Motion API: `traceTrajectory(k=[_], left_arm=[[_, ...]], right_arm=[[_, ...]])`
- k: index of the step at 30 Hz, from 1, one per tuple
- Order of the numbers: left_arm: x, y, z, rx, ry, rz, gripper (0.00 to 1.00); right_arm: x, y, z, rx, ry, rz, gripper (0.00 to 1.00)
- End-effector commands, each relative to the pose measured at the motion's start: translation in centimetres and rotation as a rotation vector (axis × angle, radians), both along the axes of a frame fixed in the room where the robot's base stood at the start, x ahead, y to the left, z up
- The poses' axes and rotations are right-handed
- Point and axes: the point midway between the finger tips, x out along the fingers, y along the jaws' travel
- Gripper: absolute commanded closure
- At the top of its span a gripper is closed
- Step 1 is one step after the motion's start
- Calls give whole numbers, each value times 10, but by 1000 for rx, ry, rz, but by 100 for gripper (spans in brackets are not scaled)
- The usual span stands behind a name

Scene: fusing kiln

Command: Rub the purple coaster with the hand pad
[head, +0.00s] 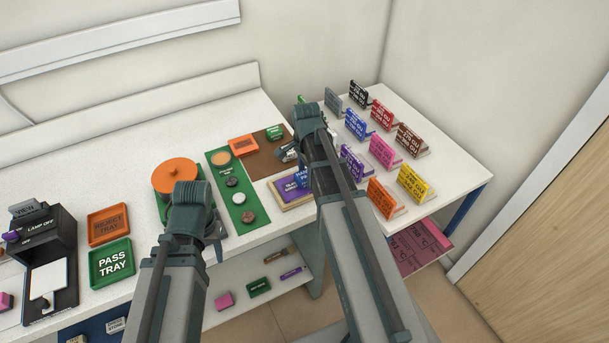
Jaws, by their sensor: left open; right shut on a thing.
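The purple coaster (288,188) lies in a shallow wooden-edged holder on the white bench, partly covered from view. The blue hand pad (303,180) is over or against the coaster's right side; I cannot tell whether they touch. My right gripper (312,165) is at the hand pad and shut on it, with its fingers mostly hidden behind my own arm. My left gripper (213,232) is open near the bench's front edge, in front of the orange round lid, its fingertips largely hidden by its wrist.
A green strip (246,214) with several round pieces lies left of the coaster. An orange round lid (176,174), a reject tray (109,225), a pass tray (111,262) and a dark lamp stand (62,245) stand further left. Several coloured signs (384,152) stand on the right-hand table.

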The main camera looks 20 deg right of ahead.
Motion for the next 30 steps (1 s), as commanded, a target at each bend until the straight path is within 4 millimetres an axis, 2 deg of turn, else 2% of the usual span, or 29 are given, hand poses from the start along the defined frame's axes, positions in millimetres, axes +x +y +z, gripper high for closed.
traceTrajectory(k=[19,30], left_arm=[[0,0,58,0,0,0,50],[0,0,60,0,0,0,50]], right_arm=[[0,1,58,2,0,0,97],[0,1,60,3,0,1,97]])
